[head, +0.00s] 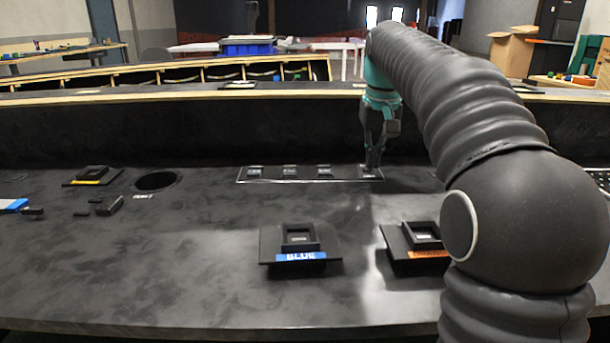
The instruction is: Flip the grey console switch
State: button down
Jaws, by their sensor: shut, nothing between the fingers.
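A thin strip panel (307,179) with a light outline lies on the dark console top, toward the back. Several small dark switches sit along it: a left one (254,171), a second (290,171), a third (324,171) and a rightmost one (366,176) partly hidden by my gripper. I cannot tell from their colour which is the grey one. My gripper (372,165) points down, shut and empty, with its tips at the rightmost switch. Whether they touch it, and which way that switch is tilted, I cannot tell.
A blue-labelled black box (300,240) and an orange-labelled one (417,240), partly behind my arm, stand in front. A yellow-labelled box (92,175), a round hole (158,181) and small dark blocks (108,206) are at left.

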jog(key=shift+w+p, duration=1.05)
jog(key=shift+w, duration=0.05)
notch_tip(320, 180, up, 7)
jog(key=p, duration=0.4)
jog(key=shift+s, duration=0.4)
dwell(0.4)
